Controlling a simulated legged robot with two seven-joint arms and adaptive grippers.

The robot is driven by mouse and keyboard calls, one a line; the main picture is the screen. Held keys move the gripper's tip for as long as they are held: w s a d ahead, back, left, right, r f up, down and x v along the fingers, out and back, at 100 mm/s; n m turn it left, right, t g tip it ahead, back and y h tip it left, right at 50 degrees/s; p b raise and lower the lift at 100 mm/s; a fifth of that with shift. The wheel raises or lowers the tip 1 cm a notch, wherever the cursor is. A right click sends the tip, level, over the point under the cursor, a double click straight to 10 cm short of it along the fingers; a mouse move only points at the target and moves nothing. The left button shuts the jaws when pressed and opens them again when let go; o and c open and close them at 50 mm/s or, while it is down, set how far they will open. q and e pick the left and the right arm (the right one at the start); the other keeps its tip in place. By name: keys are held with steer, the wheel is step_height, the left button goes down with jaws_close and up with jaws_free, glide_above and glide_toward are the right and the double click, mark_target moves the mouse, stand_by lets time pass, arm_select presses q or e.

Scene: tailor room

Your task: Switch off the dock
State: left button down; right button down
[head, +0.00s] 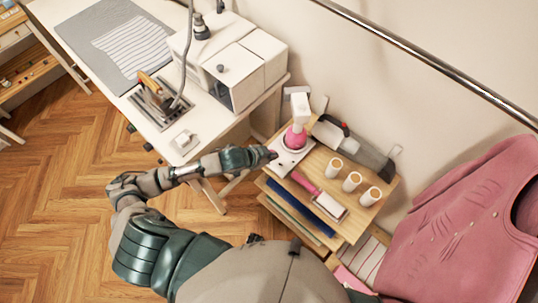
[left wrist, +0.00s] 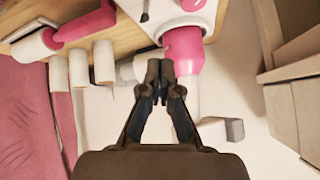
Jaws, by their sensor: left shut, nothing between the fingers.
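The dock (head: 284,165) is a white base plate on the wooden shelf top, and a pink-and-white device (head: 296,138) stands upright in it. In the left wrist view the dock (left wrist: 200,14) is at the top, with the pink part of the device (left wrist: 184,50) below it. A small dark detail (left wrist: 146,13) shows on the dock's face; I cannot tell its setting. My left gripper (head: 272,154) is at the dock's left edge, its fingers shut and empty. In the wrist view its fingertips (left wrist: 161,72) are just beside the pink part; contact is unclear.
A grey handheld vacuum (head: 352,146), white spools (head: 352,181) and a pink-handled roller (head: 318,194) share the wooden shelf (head: 271,181). A white table (head: 72,40) with a boxy machine (head: 240,62) stands left. A pink garment (head: 455,220) hangs right.

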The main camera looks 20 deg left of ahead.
arm_select(q)
steer(key=shift+d+v, duration=0.25)
steer(key=shift+v, duration=0.85)
steer(key=shift+a+r, duration=0.1)
